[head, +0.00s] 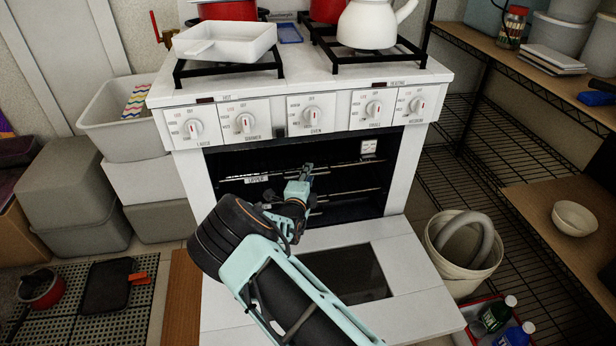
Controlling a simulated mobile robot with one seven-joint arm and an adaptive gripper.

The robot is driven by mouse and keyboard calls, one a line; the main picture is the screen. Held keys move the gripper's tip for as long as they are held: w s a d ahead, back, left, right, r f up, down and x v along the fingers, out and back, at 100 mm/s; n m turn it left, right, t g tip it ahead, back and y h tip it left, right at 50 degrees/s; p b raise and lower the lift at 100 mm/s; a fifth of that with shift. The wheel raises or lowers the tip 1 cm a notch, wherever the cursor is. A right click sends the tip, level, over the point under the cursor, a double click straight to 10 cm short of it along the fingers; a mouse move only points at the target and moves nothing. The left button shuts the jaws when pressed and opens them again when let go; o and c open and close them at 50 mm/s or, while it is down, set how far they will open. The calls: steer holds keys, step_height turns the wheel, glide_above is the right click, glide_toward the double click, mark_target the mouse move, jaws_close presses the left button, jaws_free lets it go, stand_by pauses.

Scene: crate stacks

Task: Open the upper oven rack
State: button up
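The white oven (410,158) stands in the middle of the head view with its door (416,272) folded down. Inside the dark cavity, an upper rack (350,164) runs across, with a small label on its left front. A lower rack (358,194) lies beneath it. My arm reaches in over the open door. My gripper (305,174) is at the oven opening, near the front of the upper rack. Its fingers are small and overlap the rack, so I cannot tell whether they are open or touching it. The arm hides part of both racks and the door.
A white pan (222,40) and a white kettle (370,24) are on the stove top. Stacked crates (72,190) stand at the left. A white bucket (452,264) and bottles (492,316) are close to the door's right side, with wire shelving beyond.

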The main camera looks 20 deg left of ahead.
jaws_close()
steer(key=shift+s+f, duration=0.1)
stand_by(0.3)
